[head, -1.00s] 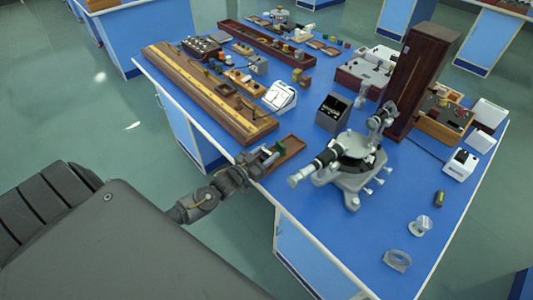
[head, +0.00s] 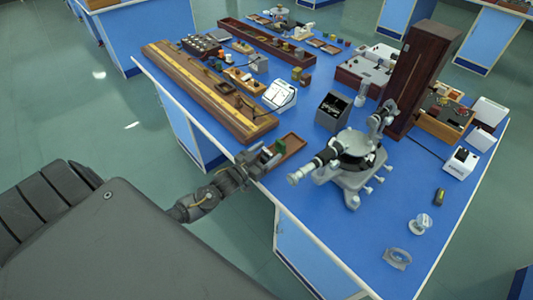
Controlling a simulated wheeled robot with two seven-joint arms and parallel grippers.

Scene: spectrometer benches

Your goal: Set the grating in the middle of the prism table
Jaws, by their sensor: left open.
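A small green upright piece, which looks like the grating (head: 279,146), stands at the shallow brown tray (head: 292,150) left of the spectrometer. My left gripper (head: 268,154) is open at the tray's left end, close to the green piece. Whether the fingers touch it is too small to tell. My right gripper is not in view.
A dark box (head: 333,110) and a tall brown cabinet (head: 421,75) stand behind the spectrometer. The blue surface before the spectrometer is free.

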